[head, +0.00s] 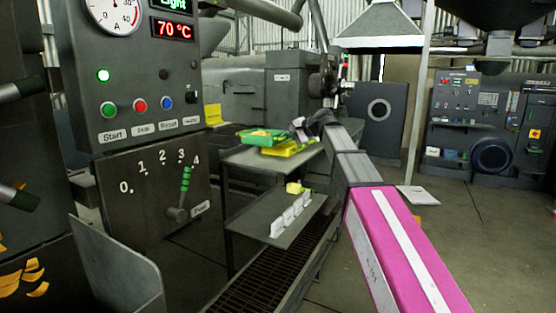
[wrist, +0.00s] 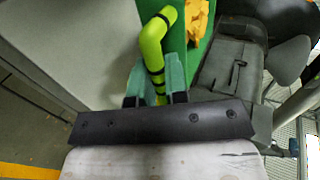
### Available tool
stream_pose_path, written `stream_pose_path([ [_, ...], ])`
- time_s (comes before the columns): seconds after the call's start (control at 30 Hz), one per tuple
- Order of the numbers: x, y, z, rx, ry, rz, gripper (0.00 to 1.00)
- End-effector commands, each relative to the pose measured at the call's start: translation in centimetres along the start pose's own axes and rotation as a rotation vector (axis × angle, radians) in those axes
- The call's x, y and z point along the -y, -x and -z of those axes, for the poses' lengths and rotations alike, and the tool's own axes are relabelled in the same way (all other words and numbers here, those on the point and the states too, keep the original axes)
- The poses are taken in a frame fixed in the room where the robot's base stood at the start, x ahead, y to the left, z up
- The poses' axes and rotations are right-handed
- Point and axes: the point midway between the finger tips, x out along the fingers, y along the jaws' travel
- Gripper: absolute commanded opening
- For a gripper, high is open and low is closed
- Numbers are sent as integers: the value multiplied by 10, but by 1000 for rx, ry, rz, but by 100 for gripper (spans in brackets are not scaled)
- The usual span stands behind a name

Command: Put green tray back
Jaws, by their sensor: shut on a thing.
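The green tray (head: 253,133) shows in the head view at the upper table, holding orange-yellow pieces. A yellow tray (head: 289,149) lies just to its right and partly below it. In the wrist view the green tray (wrist: 201,59) has orange-yellow pieces at its top edge. A bent lime-green handle (wrist: 154,43) with black bands stands at its left. My gripper (wrist: 158,82) has teal fingers shut around this handle. In the head view my gripper (head: 299,129) is at the tray's right, small and partly hidden by my arm. Whether the tray touches the table is unclear.
The grey upper table (head: 250,160) has bare room in front of the trays. A lower shelf (head: 262,222) carries white upright pieces and a small lime-green thing. A control panel machine (head: 140,120) stands close at left. A floor grate runs below.

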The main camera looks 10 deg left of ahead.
Motion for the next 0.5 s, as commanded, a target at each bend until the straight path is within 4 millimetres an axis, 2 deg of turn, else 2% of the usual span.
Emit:
stream_pose_path([
  [0.13, -25, -12, -1, 0, -2, 0, 0],
  [0.5, -60, -30, 0, -1, -2, -1, 0],
])
